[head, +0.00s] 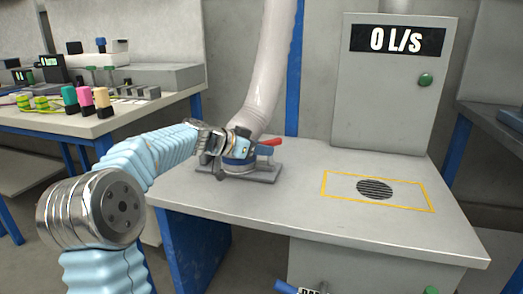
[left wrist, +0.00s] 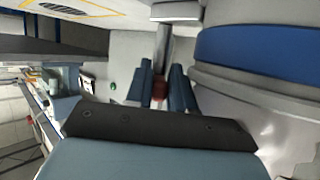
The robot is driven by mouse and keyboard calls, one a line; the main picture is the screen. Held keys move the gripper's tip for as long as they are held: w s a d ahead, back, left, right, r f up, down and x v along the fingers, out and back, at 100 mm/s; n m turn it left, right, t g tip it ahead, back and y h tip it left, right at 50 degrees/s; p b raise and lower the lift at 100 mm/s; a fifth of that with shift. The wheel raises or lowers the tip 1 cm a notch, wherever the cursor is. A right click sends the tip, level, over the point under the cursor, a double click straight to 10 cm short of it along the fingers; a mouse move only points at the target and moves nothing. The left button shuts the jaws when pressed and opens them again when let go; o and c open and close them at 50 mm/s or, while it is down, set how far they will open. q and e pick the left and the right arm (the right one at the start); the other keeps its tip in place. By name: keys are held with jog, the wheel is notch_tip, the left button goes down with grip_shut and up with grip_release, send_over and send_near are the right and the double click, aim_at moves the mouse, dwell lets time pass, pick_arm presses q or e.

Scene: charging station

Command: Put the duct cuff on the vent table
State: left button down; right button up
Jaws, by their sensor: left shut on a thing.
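The duct cuff (head: 240,151) is a blue and metal collar at the lower end of a pale ribbed hose (head: 268,70). It sits on a grey base plate (head: 262,174) at the left of the vent table (head: 300,215). A red handle end sticks out to its right. My left gripper (head: 218,146) is at the cuff's left side, shut on it. In the left wrist view a red part shows between the blue fingers (left wrist: 160,90), with the cuff's blue band (left wrist: 260,48) beside them. The vent grille (head: 375,189) lies bare inside a yellow outline. My right gripper is out of view.
A grey cabinet (head: 390,100) reading "0 L/s" stands at the table's back. A bench (head: 100,125) with coloured plugs and devices is at the left. The tabletop between base plate and grille is clear. A blue handle (head: 286,287) shows below the front edge.

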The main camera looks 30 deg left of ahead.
pick_arm(q)
jog(key=c, duration=1)
grip_release()
jog(key=shift+s, duration=0.1)
jog(key=v, duration=1.2)
